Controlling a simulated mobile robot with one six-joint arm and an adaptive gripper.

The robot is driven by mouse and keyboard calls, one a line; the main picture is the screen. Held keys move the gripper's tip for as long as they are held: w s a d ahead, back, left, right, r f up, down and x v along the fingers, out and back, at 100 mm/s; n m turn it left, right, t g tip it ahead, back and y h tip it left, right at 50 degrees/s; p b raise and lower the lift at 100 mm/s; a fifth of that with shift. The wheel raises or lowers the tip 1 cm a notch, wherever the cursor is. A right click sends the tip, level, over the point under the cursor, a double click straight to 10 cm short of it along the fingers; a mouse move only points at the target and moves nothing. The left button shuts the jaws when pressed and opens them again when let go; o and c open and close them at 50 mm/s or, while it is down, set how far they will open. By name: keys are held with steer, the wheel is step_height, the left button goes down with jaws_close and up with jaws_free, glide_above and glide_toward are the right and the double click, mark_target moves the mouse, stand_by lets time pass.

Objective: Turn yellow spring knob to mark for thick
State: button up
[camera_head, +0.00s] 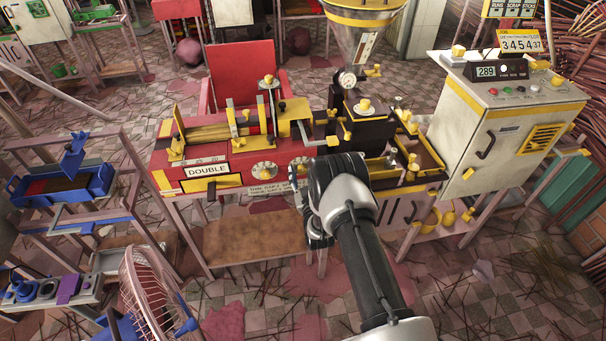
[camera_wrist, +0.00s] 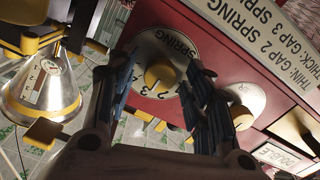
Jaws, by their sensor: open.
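The yellow spring knob (camera_wrist: 159,76) sits at the centre of a round silver dial (camera_wrist: 178,50) lettered SPRING, on the red machine front. Some numbers show on the dial's rim, but the knob's exact setting is not clear. My gripper (camera_wrist: 165,90) is open, its two dark fingers on either side of the knob, with no clear contact. In the head view the spring dial (camera_head: 298,165) is partly hidden by my gripper (camera_head: 308,190). A label strip (camera_wrist: 262,35) reads THIN: GAP 2 SPRING and THICK: GAP 3 SPRING; the spring numbers are cut off.
A second dial (camera_head: 264,170) with a yellow knob (camera_wrist: 240,117) is close beside the right finger in the wrist view. A DOUBLE sign (camera_head: 206,170) is further left in the head view. A pale control cabinet (camera_head: 460,130) stands right of the machine; a pink fan (camera_head: 150,295) stands front left.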

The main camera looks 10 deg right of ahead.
steer(key=c, duration=1)
steer(key=shift+c, duration=0.2)
steer(key=shift+m, duration=3.5)
steer(key=o, duration=1)
steer(key=shift+o, duration=0.2)
